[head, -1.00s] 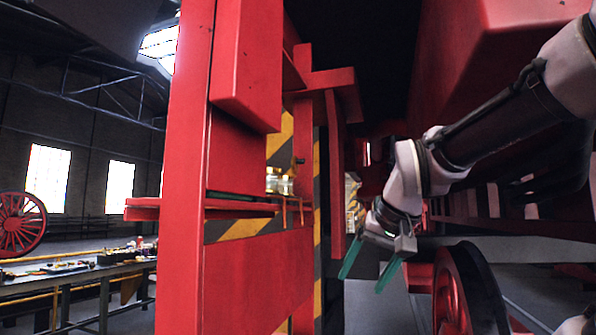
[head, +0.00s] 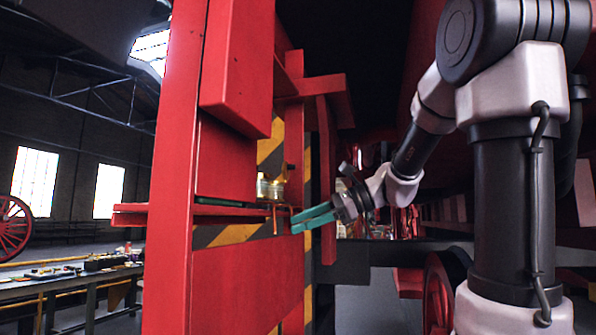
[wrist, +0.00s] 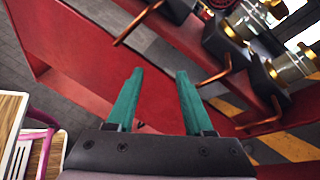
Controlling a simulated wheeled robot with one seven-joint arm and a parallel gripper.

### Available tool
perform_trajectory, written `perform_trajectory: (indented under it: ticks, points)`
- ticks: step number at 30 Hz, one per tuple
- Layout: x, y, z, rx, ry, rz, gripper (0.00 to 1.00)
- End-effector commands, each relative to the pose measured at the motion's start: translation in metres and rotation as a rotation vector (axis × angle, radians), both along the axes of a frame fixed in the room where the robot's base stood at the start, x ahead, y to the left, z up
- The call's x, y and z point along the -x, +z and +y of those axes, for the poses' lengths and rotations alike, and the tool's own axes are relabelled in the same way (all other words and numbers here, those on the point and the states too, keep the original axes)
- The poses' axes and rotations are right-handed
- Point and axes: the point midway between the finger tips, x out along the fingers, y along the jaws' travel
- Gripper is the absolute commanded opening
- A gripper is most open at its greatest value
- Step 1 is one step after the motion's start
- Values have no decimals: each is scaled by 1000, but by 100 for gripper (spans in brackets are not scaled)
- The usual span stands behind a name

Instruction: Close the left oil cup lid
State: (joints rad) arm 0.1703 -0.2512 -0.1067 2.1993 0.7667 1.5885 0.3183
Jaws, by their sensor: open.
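My gripper (head: 294,222) is open and empty, its two teal fingers parallel and pointing left in the head view. Its tips are just right of and slightly below the oil cups (head: 270,188), small glass and brass cups on the red frame. In the wrist view, my gripper (wrist: 160,73) has a clear gap between its fingers. One oil cup (wrist: 246,19) is at the upper right there, and another oil cup (wrist: 290,67) is at the right edge. Both stand apart from the fingers. I cannot tell their lids' positions or which cup is the left one.
Copper pipes (wrist: 200,80) run from dark blocks below the cups, close to my fingers. A red upright beam (head: 327,180) stands right behind my gripper. A red frame (head: 235,290) with striped panels lies left. A workbench (head: 70,278) stands at far left.

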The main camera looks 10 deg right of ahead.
Motion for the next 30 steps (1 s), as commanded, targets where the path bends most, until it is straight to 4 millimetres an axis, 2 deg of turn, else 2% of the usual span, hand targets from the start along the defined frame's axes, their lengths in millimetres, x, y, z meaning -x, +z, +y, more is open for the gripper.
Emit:
perform_trajectory:
  ticks: [1, 3, 6, 9, 13, 17, 30]
  points:
    - [-30, 19, -12, -168, -55, 70, 52]
    - [-63, 49, -32, -392, -109, 140, 52]
    - [-100, 81, -67, -653, -157, 198, 52]
    - [-123, 102, -98, -830, -177, 223, 52]
    - [-135, 114, -118, -936, -182, 230, 52]
    - [-141, 120, -112, -952, -178, 230, 52]
    - [-181, 149, -52, -947, -178, 230, 52]
